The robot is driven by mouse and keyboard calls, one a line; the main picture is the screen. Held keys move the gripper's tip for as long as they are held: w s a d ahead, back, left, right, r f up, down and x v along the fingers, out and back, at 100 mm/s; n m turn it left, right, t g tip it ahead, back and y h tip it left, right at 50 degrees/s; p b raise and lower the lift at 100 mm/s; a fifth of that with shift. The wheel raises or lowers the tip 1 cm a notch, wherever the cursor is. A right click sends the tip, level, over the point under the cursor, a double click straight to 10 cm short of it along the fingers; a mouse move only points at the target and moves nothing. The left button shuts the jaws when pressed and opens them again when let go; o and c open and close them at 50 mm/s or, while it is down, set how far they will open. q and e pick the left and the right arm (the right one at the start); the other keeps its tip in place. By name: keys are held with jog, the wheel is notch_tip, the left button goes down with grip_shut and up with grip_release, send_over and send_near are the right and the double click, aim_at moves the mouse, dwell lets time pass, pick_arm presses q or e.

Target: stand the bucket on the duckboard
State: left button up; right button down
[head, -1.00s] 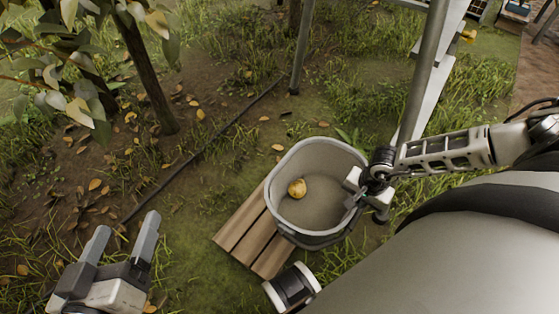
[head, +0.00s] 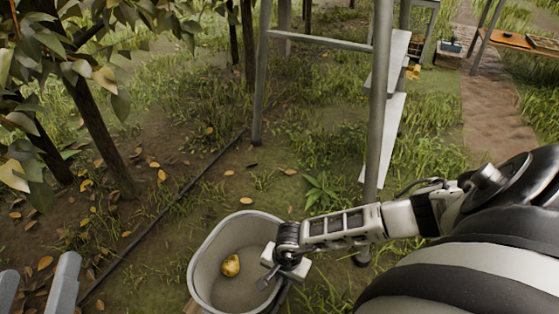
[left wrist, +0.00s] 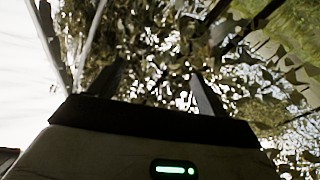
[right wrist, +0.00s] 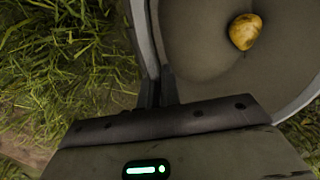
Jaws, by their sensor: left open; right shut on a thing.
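The grey bucket (head: 212,262) is at the bottom middle of the head view, its mouth facing up, with a yellow pear (head: 231,265) inside. My right gripper (head: 271,276) is shut on the bucket's right rim. The right wrist view shows the fingers (right wrist: 158,88) on the rim, with the bucket's inside (right wrist: 195,50) and pear (right wrist: 244,31) beyond. Only a sliver of the wooden duckboard (head: 192,307) shows below the bucket, so I cannot tell whether the bucket touches it. My left gripper (head: 36,288) is open and empty at the lower left; its fingers also show in the left wrist view (left wrist: 157,85).
A metal stepladder (head: 378,110) stands behind my right arm. A tree trunk (head: 104,140) with leafy branches is at the left. A dark hose (head: 160,215) crosses the ground. A table (head: 520,40) stands far right. Grass and fallen leaves lie between.

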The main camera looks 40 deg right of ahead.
jog(key=shift+w+a+f, duration=0.2)
notch_tip(320, 180, down, 3)
jog(key=shift+w+a+f+b, duration=0.1)
jog(key=shift+a+b, duration=0.05)
jog(key=shift+b, duration=0.85)
pick_arm(q)
jog(key=shift+w+a+r+m+t+h, duration=0.1)
jog(key=shift+r+m+t+h, duration=0.45)
jog(key=shift+r+m, duration=0.35)
jog(key=shift+w+a+r+m+t+h, duration=0.1)
jog(key=shift+r+m+t+h, duration=0.55)
jog(key=shift+r, duration=0.45)
pick_arm(e)
jog(key=shift+f, duration=0.1)
jog(key=c, duration=2)
grip_release()
jog(key=shift+f, duration=0.1)
jog(key=o, duration=0.4)
pick_arm(q)
jog(key=shift+r, duration=0.1)
